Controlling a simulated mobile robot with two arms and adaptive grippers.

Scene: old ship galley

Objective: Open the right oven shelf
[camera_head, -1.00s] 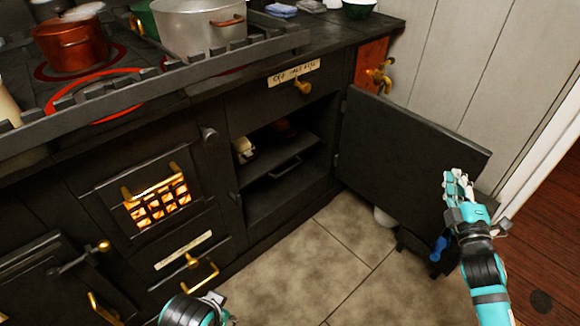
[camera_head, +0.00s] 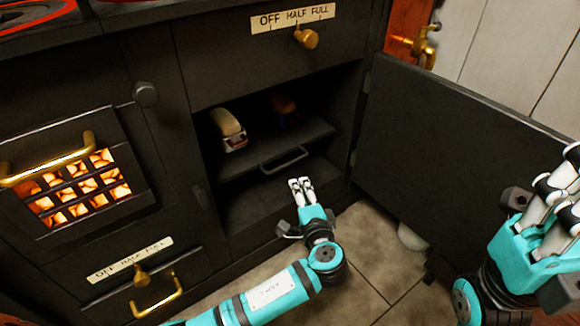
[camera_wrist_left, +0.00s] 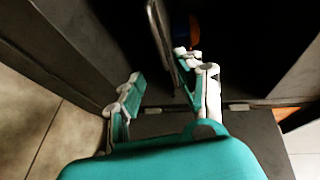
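The right oven is open, and its dark shelf (camera_head: 285,140) sits inside with a dark bar handle (camera_head: 284,160) on its front edge. My left gripper (camera_head: 301,183) is in front of the opening, just below and right of the handle in the head view. In the left wrist view my left gripper (camera_wrist_left: 167,70) has its fingers apart, with a dark bar (camera_wrist_left: 160,38), likely the handle, ahead near the right finger. Contact cannot be told. My right gripper (camera_head: 560,185) is at the right edge, partly cut off, in front of the open oven door (camera_head: 440,140).
The glowing firebox grate (camera_head: 85,190) is left of the oven. The door stands wide open to the right.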

